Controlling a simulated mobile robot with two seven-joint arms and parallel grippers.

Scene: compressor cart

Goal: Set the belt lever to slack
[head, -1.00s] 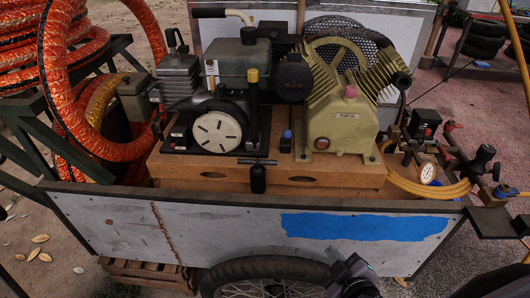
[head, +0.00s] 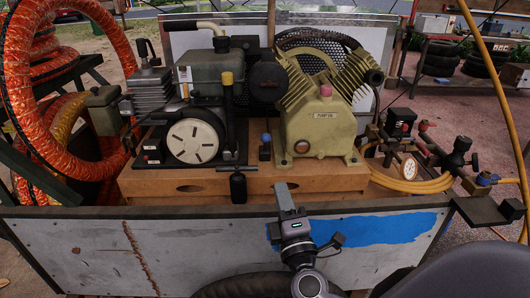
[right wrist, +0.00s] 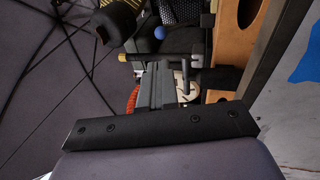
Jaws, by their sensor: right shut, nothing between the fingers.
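A black handle (head: 238,185) hangs from a short dark crossbar at the front edge of the wooden base, below the engine; it looks like the belt lever, but no label shows. A small black box with a blue knob (head: 266,139) stands between engine and pump. My right gripper (head: 284,191) is shut and empty, pointing up in front of the cart's side panel, to the right of the black handle and apart from it. In the right wrist view my grey fingers (right wrist: 155,85) are together; a dark bar (right wrist: 186,76) shows beside them. My left gripper is out of view.
The engine (head: 195,139) and the olive pump (head: 322,125) stand on the wooden base (head: 190,185). The cart's grey side panel (head: 80,250) rises before it. Orange hose (head: 20,90) coils at left; a gauge (head: 409,169) and yellow hose sit at right.

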